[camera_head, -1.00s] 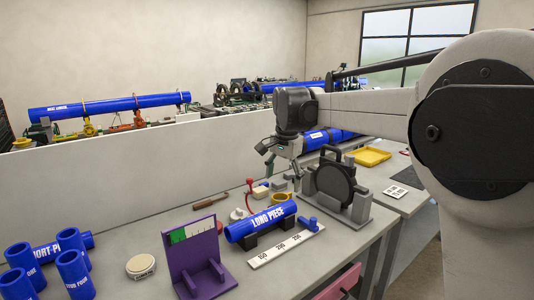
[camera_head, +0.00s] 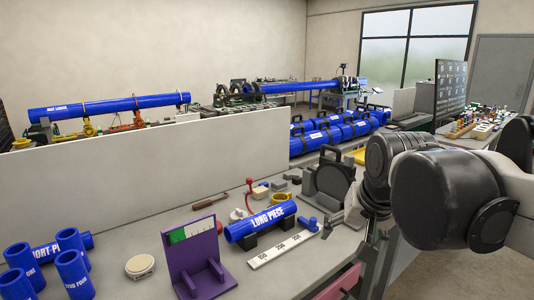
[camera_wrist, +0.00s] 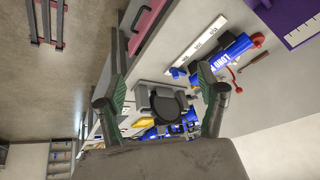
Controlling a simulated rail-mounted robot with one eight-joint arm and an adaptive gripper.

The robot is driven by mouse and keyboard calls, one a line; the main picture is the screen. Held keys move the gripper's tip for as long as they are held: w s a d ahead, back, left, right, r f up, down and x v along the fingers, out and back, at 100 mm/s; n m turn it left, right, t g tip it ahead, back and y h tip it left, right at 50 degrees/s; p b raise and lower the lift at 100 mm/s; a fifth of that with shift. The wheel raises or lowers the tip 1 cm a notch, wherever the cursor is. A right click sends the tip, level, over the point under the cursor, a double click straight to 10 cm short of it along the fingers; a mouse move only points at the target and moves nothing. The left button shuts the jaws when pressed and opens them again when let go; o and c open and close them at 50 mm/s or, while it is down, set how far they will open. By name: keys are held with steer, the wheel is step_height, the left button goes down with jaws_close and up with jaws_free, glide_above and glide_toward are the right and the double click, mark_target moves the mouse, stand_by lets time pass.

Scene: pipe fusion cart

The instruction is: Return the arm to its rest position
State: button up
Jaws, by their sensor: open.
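My gripper (camera_wrist: 162,82) is open and empty in the wrist view, its two green-padded fingers wide apart with no object between the tips. In the head view my arm is folded at the right, and the gripper hangs low beside the bench's right edge, partly hidden by my own arm. The black fusion tool in its grey stand (camera_head: 327,188) is just left of my arm; it also shows between the fingers in the wrist view (camera_wrist: 162,102), farther off. The blue LONG PIECE pipe (camera_head: 262,221) lies on black supports on the bench.
A white ruler strip (camera_head: 283,248), a purple stand (camera_head: 195,258) and several short blue pipes (camera_head: 72,270) are on the bench (camera_head: 130,235). A low white partition (camera_head: 150,170) runs behind. A pink drawer (camera_head: 338,284) is at the bench front. Open floor lies at right.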

steer(key=s+d+f+n+t, duration=0.1)
steer(key=s+d+f+n, duration=0.1)
steer(key=s+f, duration=0.6)
steer(key=s+d, duration=0.1)
steer(key=s, duration=0.2)
steer(key=shift+s+t, duration=0.2)
steer(key=shift+t, duration=0.2)
steer(key=shift+c, duration=0.3)
